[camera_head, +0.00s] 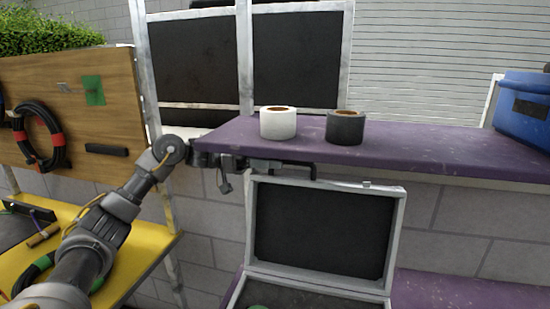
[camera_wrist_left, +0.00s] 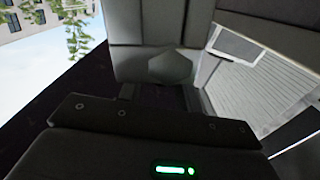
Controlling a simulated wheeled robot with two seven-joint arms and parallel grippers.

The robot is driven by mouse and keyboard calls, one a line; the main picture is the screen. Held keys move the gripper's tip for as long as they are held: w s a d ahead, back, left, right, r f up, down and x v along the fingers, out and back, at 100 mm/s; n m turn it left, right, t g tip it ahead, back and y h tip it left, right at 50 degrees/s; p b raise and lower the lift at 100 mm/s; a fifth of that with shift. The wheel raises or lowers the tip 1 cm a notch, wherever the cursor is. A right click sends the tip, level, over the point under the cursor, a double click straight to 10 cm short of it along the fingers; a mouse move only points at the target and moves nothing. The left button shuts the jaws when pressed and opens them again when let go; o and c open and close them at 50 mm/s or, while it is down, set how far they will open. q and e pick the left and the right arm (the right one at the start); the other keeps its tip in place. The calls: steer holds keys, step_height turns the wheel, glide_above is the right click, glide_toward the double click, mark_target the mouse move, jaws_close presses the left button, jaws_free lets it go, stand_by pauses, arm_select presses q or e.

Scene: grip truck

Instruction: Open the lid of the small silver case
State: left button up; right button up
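The small silver case (camera_head: 262,272) stands below the purple shelf at the bottom centre of the head view, its base cut off by the frame. Its lid (camera_head: 325,228), silver-rimmed with a dark inner face, stands raised, close to upright. The case's dark interior shows, with a bit of something green (camera_head: 257,307) at the bottom edge. My left arm reaches in from the left, and my left gripper (camera_head: 300,167) is at the shelf's front edge, just above the lid's upper left rim. Contact and finger opening cannot be made out. The left wrist view shows mostly dark gripper body. My right gripper is not in view.
The purple shelf (camera_head: 430,160) overhangs the case and carries a white tape roll (camera_head: 278,123), a dark tape roll (camera_head: 345,127) and a blue bin (camera_head: 525,108). A yellow surface (camera_head: 150,250) and a wooden board (camera_head: 75,110) with a coiled cable stand at left.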

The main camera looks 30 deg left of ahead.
arm_select(q)
steer(key=shift+w+d, duration=0.15)
steer(key=shift+d, duration=0.2)
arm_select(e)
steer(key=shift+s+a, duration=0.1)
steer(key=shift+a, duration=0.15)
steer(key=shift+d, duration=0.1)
arm_select(q)
steer(key=shift+c, duration=0.5)
jaws_close()
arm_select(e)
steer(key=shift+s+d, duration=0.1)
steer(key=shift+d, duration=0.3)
